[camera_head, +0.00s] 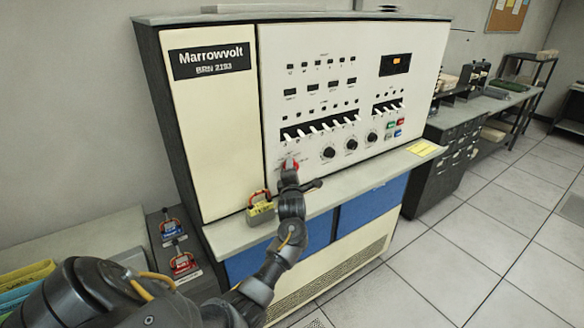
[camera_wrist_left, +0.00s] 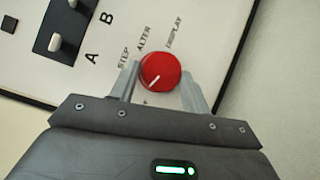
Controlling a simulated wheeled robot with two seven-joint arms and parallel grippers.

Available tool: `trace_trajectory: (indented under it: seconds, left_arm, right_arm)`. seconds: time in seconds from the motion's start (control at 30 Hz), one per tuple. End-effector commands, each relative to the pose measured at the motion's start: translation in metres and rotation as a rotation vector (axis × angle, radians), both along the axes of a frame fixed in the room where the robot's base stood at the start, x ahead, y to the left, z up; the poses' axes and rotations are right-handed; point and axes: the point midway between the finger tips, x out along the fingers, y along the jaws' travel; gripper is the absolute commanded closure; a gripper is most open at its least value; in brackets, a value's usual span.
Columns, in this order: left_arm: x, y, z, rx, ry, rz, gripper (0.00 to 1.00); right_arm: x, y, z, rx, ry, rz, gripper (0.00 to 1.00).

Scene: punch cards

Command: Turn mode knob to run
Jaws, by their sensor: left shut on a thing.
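The red mode knob (camera_wrist_left: 161,68) sits on the cream panel between the two fingers of my left gripper (camera_wrist_left: 160,76), which is shut on it. A short white line on the knob's face points toward the lower left of the wrist view. The labels STEP, ALTER and DISPLAY stand around the knob; no RUN label is legible, and the fingers cover parts of the panel beside the knob. In the head view the knob (camera_head: 290,163) shows as a red spot at the lower left of the control panel, partly hidden by my left gripper (camera_head: 289,168). My right gripper is not in view.
The Marrowvolt console (camera_head: 215,130) has white switches (camera_head: 325,125), several black knobs (camera_head: 351,144) and a front ledge (camera_head: 370,177). A yellow padlock-like item (camera_head: 261,210) stands on the ledge left of my arm. Blue and red ones stand lower left. Open floor lies right.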

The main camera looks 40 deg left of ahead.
Motion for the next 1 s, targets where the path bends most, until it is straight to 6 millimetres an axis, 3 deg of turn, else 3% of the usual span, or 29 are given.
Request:
trace_trajectory:
  seconds: [0.1,0.4,1.0]
  left_arm:
    - [0.0,-0.001,0.006,0.023,0.093,-0.001,0.76]
    - [0.001,-0.001,0.006,0.079,0.277,-0.001,0.76]
    - [0.001,-0.001,0.004,0.11,0.379,0.0,0.76]
  right_arm:
    - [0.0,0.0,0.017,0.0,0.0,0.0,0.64]
    - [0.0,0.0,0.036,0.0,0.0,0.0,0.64]
    - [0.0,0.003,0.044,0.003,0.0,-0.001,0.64]
